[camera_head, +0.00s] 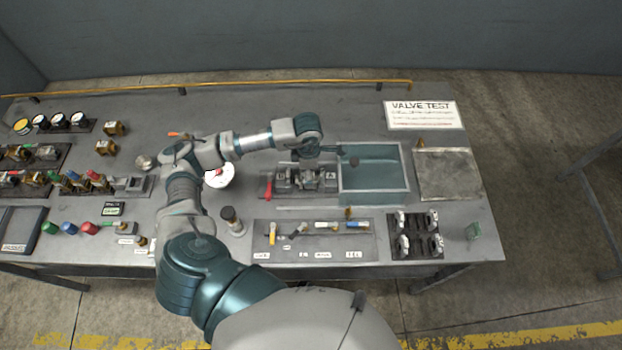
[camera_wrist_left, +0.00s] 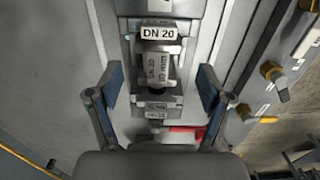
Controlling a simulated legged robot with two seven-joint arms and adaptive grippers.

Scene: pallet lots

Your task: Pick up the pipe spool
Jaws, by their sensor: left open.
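A grey spool-like piece marked DN 20 (camera_wrist_left: 155,68), which I take to be the pipe spool, sits in a bench fixture (camera_wrist_left: 155,105) in the left wrist view. In the head view the fixture (camera_head: 305,179) stands left of the teal tray, and my arm's end partly covers the area behind it. My left gripper (camera_wrist_left: 160,88) is open, one finger on each side of the piece, with gaps between them. Its contact with the piece and its height above it cannot be told. In the head view the left gripper (camera_head: 318,152) hangs over the fixture's back edge. My right gripper is not seen.
A teal tray (camera_head: 373,194) adjoins the fixture on the right. A red handle (camera_wrist_left: 185,129) lies at the fixture's end. A panel of small valves (camera_head: 318,250) is in front. A black rack (camera_head: 415,248) and bare metal plate (camera_head: 447,175) are farther right.

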